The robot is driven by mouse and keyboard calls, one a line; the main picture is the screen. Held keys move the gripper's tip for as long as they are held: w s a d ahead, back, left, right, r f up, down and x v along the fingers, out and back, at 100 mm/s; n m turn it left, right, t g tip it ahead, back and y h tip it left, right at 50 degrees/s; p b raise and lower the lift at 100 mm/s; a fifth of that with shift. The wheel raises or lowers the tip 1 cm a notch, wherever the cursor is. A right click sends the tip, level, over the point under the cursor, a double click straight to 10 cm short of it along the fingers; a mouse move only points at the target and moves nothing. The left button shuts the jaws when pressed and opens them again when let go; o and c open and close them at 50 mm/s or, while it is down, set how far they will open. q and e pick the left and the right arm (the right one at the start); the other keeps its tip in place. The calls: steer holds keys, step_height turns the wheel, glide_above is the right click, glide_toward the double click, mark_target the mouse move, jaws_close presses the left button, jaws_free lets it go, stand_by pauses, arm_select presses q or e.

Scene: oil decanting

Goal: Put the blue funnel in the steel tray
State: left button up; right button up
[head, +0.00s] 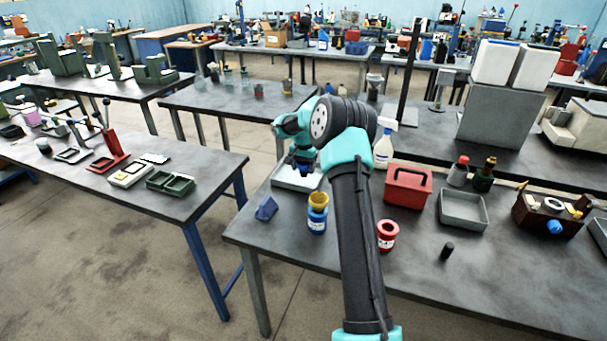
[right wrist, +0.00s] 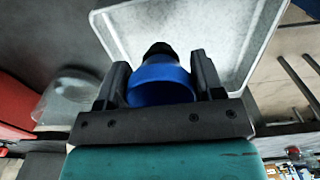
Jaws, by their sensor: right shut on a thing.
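The blue funnel (right wrist: 160,86) sits between the two dark fingers of my right gripper (right wrist: 158,72) in the right wrist view, and the gripper is shut on it. A dark piece shows just beyond the funnel there. The pale steel tray (right wrist: 240,40) lies behind the funnel in that view. In the head view, the tray (head: 284,181) is at the back left of the near table, and my right gripper (head: 301,165) points down over it. My arm hides part of the tray. I cannot tell whether the funnel touches the tray floor. My left gripper is not in view.
A blue can with a yellow funnel (head: 317,222) and a blue block (head: 266,208) stand in front of the tray. A red can (head: 387,235), a red toolbox (head: 406,188) and a spray bottle (head: 383,152) are to the right. The table's front left is clear.

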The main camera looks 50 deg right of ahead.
mark_target(304, 173)
steer(key=shift+f, duration=1.55)
steer(key=o, duration=1)
steer(key=shift+f, duration=0.1)
step_height(304, 173, up, 12)
steer(key=shift+r, duration=0.15)
